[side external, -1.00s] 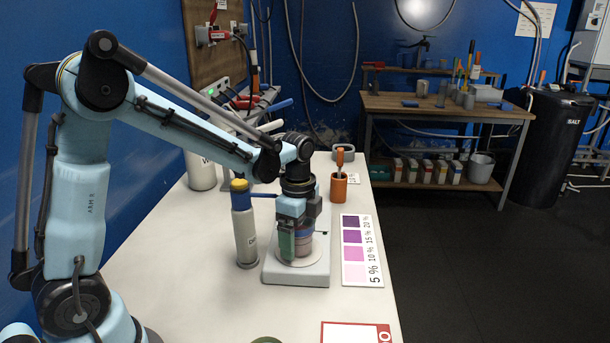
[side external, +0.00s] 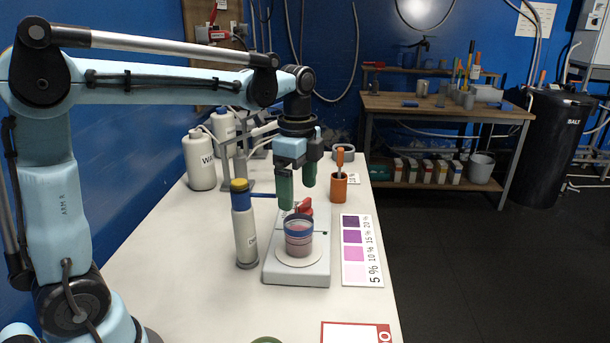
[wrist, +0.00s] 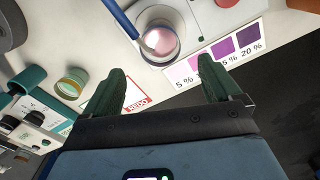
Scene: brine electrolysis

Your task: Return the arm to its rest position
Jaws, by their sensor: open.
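My gripper (side external: 299,190) hangs above the white stand in the side external view. Its two green fingers are apart with nothing between them. A clear beaker (side external: 299,236) with pinkish liquid and a blue band near its top stands on the stand's round plate, below the fingers and apart from them.
A white bottle (side external: 244,228) with a blue and yellow top stands left of the stand (side external: 297,273). A purple colour chart (side external: 361,250) lies to its right. An orange cup (side external: 338,187) and white jugs (side external: 199,160) are behind.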

